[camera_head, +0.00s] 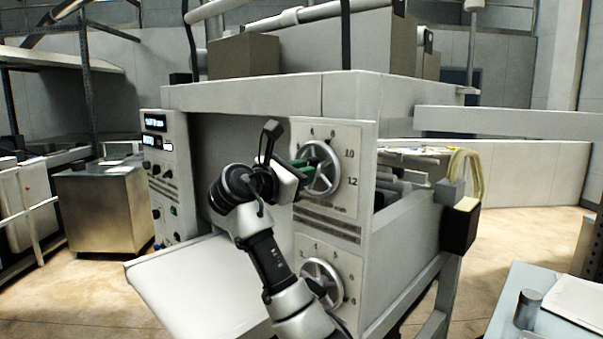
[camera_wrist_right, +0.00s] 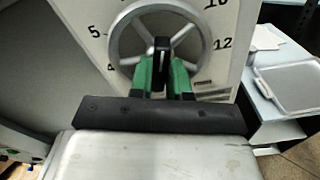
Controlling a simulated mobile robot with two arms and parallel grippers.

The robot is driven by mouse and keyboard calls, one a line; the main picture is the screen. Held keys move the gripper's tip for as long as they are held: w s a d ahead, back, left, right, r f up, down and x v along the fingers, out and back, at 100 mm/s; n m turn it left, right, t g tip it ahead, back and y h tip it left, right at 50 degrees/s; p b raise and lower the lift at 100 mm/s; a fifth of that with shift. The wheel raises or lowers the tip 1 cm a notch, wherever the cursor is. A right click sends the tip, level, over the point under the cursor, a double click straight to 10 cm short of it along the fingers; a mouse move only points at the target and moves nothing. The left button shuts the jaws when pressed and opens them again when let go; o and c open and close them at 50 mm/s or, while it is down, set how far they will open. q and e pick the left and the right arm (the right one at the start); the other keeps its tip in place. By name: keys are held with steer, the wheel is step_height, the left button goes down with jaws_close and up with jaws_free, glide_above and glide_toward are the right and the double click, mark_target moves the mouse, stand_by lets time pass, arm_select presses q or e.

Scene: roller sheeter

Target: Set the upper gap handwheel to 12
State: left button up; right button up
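The upper gap handwheel (camera_head: 321,168) is a silver spoked wheel on the machine's pale front panel, with a printed number scale around it. In the right wrist view the handwheel (camera_wrist_right: 117,47) has 5 at its left and 10 and 12 at its right. My right gripper (camera_head: 303,163) is at the left part of this wheel in the head view. In the wrist view its green fingers (camera_wrist_right: 162,72) stand close on both sides of a black upright grip (camera_wrist_right: 162,50) in front of the wheel and appear shut on it. My left gripper is not in view.
A second, lower handwheel (camera_head: 321,284) sits below on the same panel, partly behind my right arm. A pale feed tray (camera_head: 190,283) juts out at the front left. A control panel (camera_head: 165,175) is at the left, and a table (camera_head: 560,310) stands at the lower right.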

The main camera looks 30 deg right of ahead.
jaws_close()
steer(key=shift+m, duration=0.3)
steer(key=shift+f+m+b, duration=0.15)
steer(key=shift+m+b, duration=0.8)
steer(key=shift+m, duration=2.9)
steer(key=shift+f+m+b, duration=0.1)
steer(key=shift+m+b, duration=0.8)
steer(key=shift+m, duration=2.95)
steer(key=o, duration=0.7)
jaws_free()
steer(key=shift+r, duration=0.1)
